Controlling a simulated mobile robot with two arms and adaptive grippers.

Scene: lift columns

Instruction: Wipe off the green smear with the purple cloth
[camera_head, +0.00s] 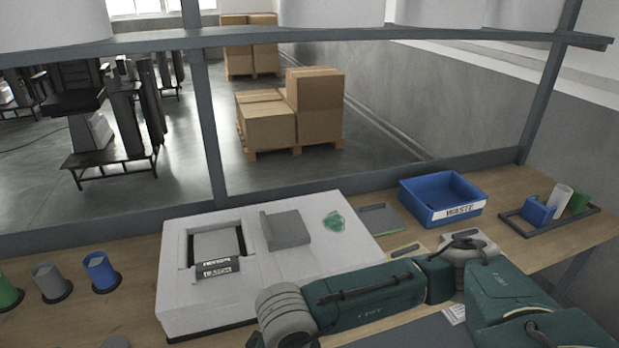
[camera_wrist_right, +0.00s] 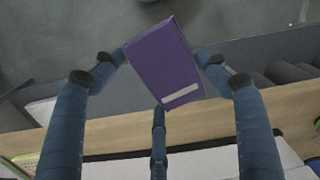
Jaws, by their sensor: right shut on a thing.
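A green smear (camera_head: 334,221) lies on the flat top of a white machine (camera_head: 215,292), near its right end. The purple cloth (camera_wrist_right: 165,60) shows in the right wrist view as a folded block with a white strip. My right gripper (camera_wrist_right: 162,66) is shut on it, with fingers at its sides and lower edge. In the head view my right arm comes in from the right and crosses in front of the machine; its gripper and the cloth are not visible there. My left gripper is in neither view.
A grey raised block (camera_head: 286,229) stands on the machine left of the smear. A blue waste bin (camera_head: 443,200) and a rack with cups (camera_head: 549,213) stand on the wooden bench to the right. Cups (camera_head: 101,271) stand at the left. The smear's top side is uncovered.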

